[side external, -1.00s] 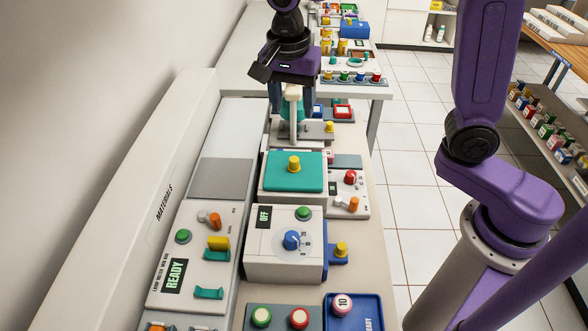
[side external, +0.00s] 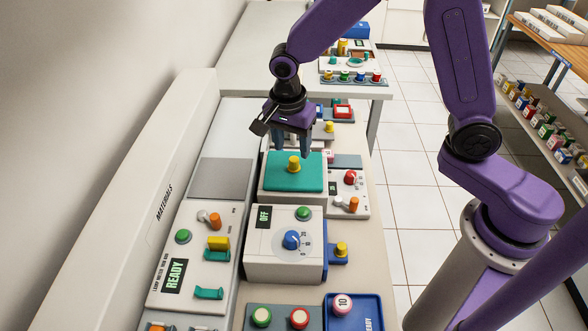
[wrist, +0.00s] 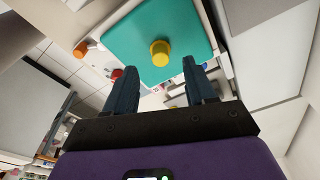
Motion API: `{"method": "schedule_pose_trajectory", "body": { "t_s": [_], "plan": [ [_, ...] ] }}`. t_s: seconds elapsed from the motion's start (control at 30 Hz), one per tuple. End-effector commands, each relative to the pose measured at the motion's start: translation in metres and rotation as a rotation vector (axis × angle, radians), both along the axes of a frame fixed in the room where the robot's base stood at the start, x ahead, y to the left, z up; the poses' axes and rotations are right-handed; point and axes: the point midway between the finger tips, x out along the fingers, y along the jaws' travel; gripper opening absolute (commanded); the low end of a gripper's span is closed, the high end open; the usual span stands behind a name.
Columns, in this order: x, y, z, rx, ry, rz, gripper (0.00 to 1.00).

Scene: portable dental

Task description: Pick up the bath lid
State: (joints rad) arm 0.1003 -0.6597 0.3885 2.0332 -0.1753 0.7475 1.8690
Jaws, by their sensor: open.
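The bath lid (side external: 310,178) is a flat teal plate with a yellow knob (side external: 294,164) at its middle. It lies on top of the white bath box (side external: 290,199). In the wrist view the teal lid (wrist: 190,28) and its yellow knob (wrist: 160,52) show ahead of the fingers. My gripper (side external: 292,153) is open and empty, just behind and above the lid. In the wrist view its two dark fingers (wrist: 157,66) point toward the knob, which is close to the gap between the tips. I cannot tell whether anything touches.
A white unit with a blue dial (side external: 291,240) and an OFF display stands in front of the bath. A small panel with red and orange knobs (side external: 349,187) is at its right. The grey-white READY console (side external: 190,262) runs along the left. Open floor (side external: 420,200) lies right of the bench.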

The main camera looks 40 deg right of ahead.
Motion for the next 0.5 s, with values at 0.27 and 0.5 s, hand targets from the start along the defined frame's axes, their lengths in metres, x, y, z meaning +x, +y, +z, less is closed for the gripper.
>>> {"method": "schedule_pose_trajectory", "body": {
  "t_s": [0.27,0.5],
  "plan": [
    [0.001,-0.006,-0.027,-0.004,0.004,0.000,0.55],
    [0.003,-0.008,-0.052,-0.002,0.002,0.001,0.55]
  ]
}}
